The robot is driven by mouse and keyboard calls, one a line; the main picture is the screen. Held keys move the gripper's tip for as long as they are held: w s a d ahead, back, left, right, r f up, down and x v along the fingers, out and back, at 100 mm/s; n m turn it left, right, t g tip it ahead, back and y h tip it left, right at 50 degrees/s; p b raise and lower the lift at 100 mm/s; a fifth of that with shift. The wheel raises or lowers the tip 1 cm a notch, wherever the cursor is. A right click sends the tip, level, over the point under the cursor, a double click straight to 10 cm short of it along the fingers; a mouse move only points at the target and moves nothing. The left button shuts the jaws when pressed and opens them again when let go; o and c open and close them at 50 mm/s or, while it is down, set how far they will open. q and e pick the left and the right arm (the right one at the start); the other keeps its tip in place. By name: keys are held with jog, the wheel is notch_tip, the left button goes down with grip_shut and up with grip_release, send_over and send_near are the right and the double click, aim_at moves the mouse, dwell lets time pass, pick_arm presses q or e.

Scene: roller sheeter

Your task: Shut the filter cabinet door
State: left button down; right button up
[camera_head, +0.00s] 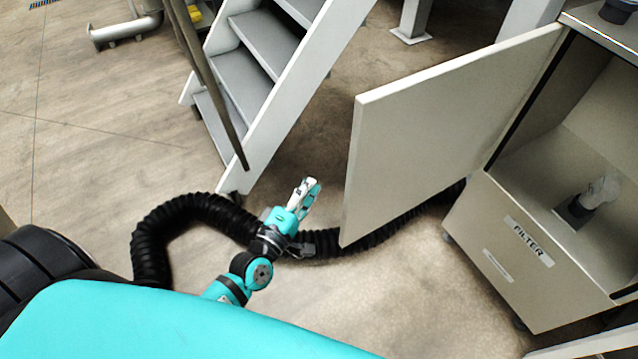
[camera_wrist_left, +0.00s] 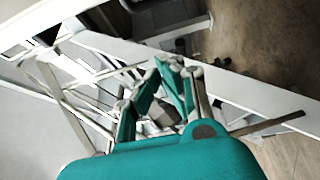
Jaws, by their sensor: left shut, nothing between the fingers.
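The filter cabinet (camera_head: 530,245) stands at the right in the head view, with a FILTER label on its front. Its beige door (camera_head: 440,125) is swung wide open to the left, and the inside of the cabinet shows. My left gripper (camera_head: 307,190) is shut and empty, a little to the left of the door's free edge in the picture and apart from it. In the left wrist view the gripper fingers (camera_wrist_left: 165,85) show above the teal housing, with nothing held. The door cannot be made out for sure there. My right gripper is not in view.
A grey metal stair (camera_head: 255,75) stands behind my left gripper. A black corrugated hose (camera_head: 185,215) runs over the floor past my arm and behind the door toward the cabinet. A fitting (camera_head: 590,200) sits inside the cabinet. Bare floor (camera_head: 400,300) lies in front of the door.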

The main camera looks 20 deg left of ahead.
pick_arm(q)
jog(key=w+d, duration=0.1)
jog(key=w, duration=0.8)
jog(key=shift+s+d+f+p, duration=0.1)
jog(key=shift+s+d+p, duration=0.35)
jog(key=shift+d, duration=0.45)
jog(key=shift+s+d+p, duration=0.2)
jog(key=shift+s+d, duration=0.35)
jog(key=shift+d, duration=0.35)
